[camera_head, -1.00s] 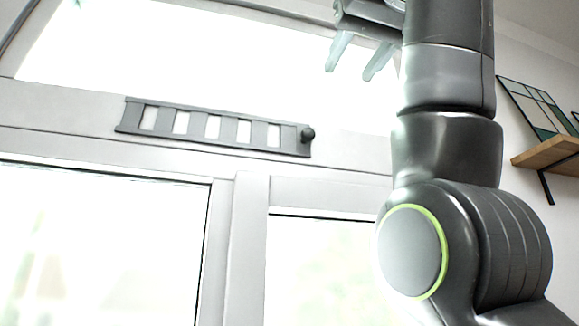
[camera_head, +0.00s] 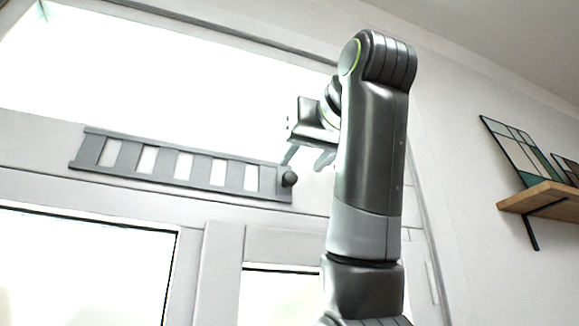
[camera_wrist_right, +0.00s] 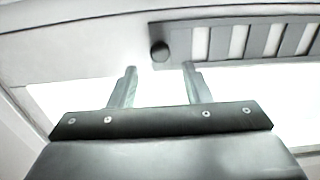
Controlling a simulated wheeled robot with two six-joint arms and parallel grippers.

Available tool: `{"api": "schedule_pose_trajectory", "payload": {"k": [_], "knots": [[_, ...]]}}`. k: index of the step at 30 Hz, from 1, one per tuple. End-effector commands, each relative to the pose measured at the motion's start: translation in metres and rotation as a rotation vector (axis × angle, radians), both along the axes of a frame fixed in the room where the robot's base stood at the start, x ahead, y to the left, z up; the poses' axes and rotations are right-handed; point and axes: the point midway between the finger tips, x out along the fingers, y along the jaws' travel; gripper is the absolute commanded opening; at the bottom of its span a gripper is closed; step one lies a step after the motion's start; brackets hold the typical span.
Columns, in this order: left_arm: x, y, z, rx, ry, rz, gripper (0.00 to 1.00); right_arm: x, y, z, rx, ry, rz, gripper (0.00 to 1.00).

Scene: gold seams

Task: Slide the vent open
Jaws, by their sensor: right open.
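The vent (camera_head: 185,165) is a long grey slotted strip on the white window frame, tilted down to the right in the head view. Several pale openings show between its grey slats. Its round dark knob (camera_head: 289,179) sits at the right end. My right gripper (camera_head: 306,163) is open and empty, just above and right of the knob. In the right wrist view the knob (camera_wrist_right: 160,51) lies ahead of the fingertips (camera_wrist_right: 160,68), roughly between them, and the vent (camera_wrist_right: 240,40) runs off to the right. I cannot tell if a finger touches the knob. My left gripper is not in view.
Bright window panes (camera_head: 80,265) lie below the vent and another above it. A wooden shelf (camera_head: 545,197) with framed panels (camera_head: 520,150) hangs on the right wall. The wall between my right arm and the shelf is bare.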

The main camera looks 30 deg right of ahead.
Motion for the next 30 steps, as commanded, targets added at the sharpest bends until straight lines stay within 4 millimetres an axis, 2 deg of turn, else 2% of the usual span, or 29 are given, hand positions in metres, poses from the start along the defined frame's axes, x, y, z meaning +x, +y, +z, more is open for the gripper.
{"api": "schedule_pose_trajectory", "payload": {"k": [1,15,21,30], "knots": [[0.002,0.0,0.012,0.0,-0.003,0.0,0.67,0.008,-0.003,0.005,0.0,0.001,-0.002,0.44],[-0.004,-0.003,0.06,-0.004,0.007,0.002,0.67,0.056,-0.014,0.004,-0.001,0.001,-0.002,0.44],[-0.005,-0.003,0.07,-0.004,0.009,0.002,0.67,0.07,-0.017,0.002,0.0,0.0,0.0,0.44],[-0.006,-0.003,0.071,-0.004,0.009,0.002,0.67,0.074,-0.018,-0.001,0.0,-0.001,0.0,0.44]]}}
